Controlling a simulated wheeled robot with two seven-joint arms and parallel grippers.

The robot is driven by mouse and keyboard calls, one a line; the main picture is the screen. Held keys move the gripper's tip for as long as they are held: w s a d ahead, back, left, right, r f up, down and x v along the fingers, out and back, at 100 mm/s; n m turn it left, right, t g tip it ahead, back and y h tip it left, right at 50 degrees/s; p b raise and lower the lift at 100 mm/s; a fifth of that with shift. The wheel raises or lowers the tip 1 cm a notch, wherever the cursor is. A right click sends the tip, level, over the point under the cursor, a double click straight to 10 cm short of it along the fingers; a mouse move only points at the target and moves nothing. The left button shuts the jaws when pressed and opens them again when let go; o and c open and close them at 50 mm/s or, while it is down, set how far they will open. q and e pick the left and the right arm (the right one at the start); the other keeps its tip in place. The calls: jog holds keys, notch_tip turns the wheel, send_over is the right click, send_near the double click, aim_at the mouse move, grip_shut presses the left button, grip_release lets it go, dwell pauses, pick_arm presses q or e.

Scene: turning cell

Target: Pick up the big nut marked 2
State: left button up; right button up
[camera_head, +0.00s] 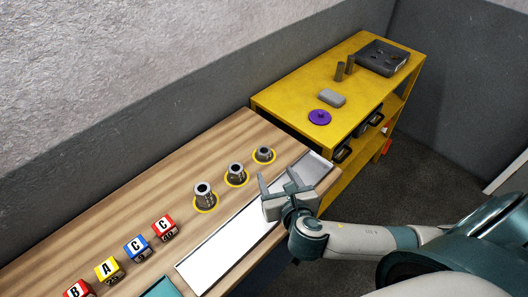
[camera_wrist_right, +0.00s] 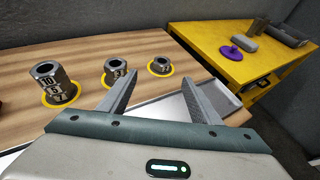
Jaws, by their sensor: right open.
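Three grey metal nuts stand in a row on the wooden table, each on a yellow ring. The tall nut (camera_head: 204,194) is on the left; in the right wrist view this nut (camera_wrist_right: 55,82) shows several numbers, among them 10, 5 and 7. The middle nut (camera_head: 236,173) is shorter; its number in the right wrist view (camera_wrist_right: 117,72) is too small to read surely. The smallest nut (camera_head: 264,154) is at the far end; its mark (camera_wrist_right: 161,66) is unclear. I cannot tell which is marked 2. My right gripper (camera_head: 278,179) is open and empty, above the tray beside the nuts.
A long pale tray (camera_head: 222,248) runs along the table's front edge. Lettered cubes, including a blue one (camera_head: 138,248), stand at the lower left, near a teal item (camera_head: 159,288). A yellow shelf (camera_head: 290,101) with a purple disc (camera_head: 319,117) stands beyond the table.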

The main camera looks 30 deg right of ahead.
jog(key=p, duration=0.3)
send_near(265, 153)
jog(key=w, duration=0.4)
jog(key=shift+d+f, duration=0.2)
jog(key=shift+f, duration=0.2)
jog(key=shift+w, duration=0.1)
jog(key=shift+w+d+f+p, duration=0.35)
jog(key=shift+w+f+p, duration=0.3)
jog(key=shift+w, duration=0.15)
jog(key=shift+w+d+f+p, duration=0.35)
jog(key=shift+w+f+p, duration=0.3)
jog(key=shift+w, duration=0.15)
jog(key=shift+w+d+f, duration=0.1)
jog(key=shift+w+f, duration=0.15)
jog(key=shift+w, duration=0.2)
jog(key=c, duration=1.3)
jog(key=shift+r, duration=0.15)
